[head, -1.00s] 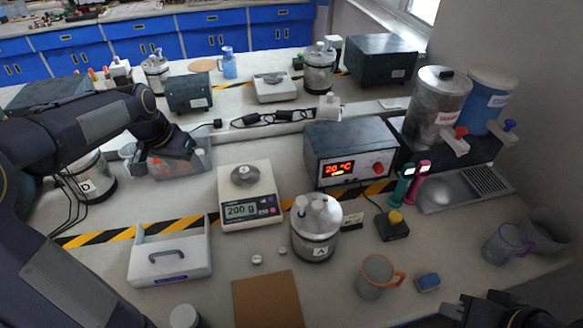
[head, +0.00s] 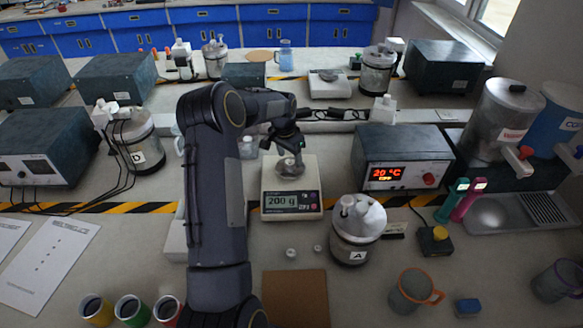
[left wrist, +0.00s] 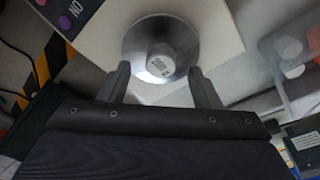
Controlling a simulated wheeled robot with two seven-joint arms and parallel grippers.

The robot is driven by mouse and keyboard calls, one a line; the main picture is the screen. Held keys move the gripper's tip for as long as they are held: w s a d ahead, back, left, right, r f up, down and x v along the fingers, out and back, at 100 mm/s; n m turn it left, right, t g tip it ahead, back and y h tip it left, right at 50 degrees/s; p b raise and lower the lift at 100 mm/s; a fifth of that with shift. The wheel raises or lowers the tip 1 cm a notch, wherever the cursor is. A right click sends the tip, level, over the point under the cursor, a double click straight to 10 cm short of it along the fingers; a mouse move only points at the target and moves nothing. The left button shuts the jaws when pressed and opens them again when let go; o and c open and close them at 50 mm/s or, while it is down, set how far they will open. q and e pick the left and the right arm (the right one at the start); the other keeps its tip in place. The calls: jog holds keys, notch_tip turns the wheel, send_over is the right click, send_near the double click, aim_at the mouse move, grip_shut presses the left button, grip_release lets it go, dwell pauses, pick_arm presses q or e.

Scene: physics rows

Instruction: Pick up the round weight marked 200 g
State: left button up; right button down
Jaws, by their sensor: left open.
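A balance (head: 292,209) stands mid-table, its display reading 200 g. A small round metal weight (head: 290,167) is on its pan, partly covered by my left gripper (head: 289,154) from above. In the left wrist view the weight (left wrist: 160,64) sits at the centre of the shiny round pan (left wrist: 137,42), with a small label on top that I cannot read clearly. My left gripper (left wrist: 160,86) is open, one finger on each side of the weight's line, with nothing held. My right gripper is not in view.
Two small pale round pieces (head: 291,252) lie in front of the balance. Canister A (head: 356,232) stands close to its right and a heater unit (head: 401,160) behind that. A brown board (head: 295,298) lies in front. A clear tub (left wrist: 282,55) shows beside the balance.

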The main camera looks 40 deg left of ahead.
pick_arm(q)
notch_tip(320, 180, down, 3)
jog(key=shift+w+r+b, duration=0.15)
jog(key=shift+r+b, duration=0.05)
jog(key=shift+b, duration=0.15)
jog(key=shift+r, duration=0.1)
grip_shut()
jog(key=shift+r, duration=0.15)
